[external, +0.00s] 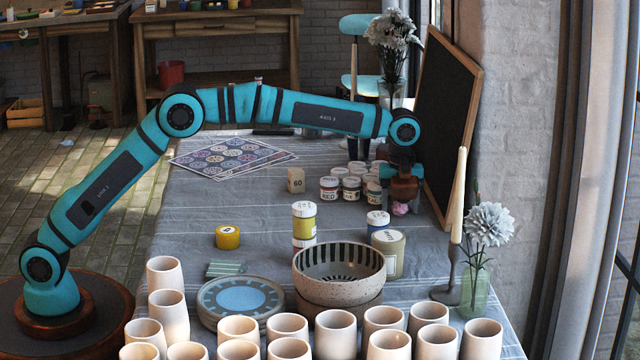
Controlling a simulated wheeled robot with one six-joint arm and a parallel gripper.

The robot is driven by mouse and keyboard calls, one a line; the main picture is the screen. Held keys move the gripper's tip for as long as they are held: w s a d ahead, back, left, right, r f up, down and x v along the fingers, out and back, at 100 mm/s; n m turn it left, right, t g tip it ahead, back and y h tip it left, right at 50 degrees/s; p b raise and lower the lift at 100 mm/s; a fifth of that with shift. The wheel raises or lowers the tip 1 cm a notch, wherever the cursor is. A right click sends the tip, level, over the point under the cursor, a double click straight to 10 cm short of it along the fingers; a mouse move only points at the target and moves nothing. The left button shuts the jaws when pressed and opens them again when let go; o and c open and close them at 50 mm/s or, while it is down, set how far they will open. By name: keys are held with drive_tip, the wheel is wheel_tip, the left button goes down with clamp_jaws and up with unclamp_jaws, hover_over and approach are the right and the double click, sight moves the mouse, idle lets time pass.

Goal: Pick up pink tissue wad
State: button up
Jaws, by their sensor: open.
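The pink tissue wad (400,208) is a small pale pink lump at the right side of the table, just below my gripper (402,199). My gripper points down at the end of the stretched arm, and its fingers are open. The wad sits at or between the fingertips; I cannot tell whether they touch it. The gripper body hides part of the space around the wad.
A chalkboard (447,125) leans close behind on the right. Bowls (339,287), plates (240,312) and several cups (335,335) crowd the front.

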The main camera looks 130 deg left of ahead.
drive_tip(key=c, duration=1.1)
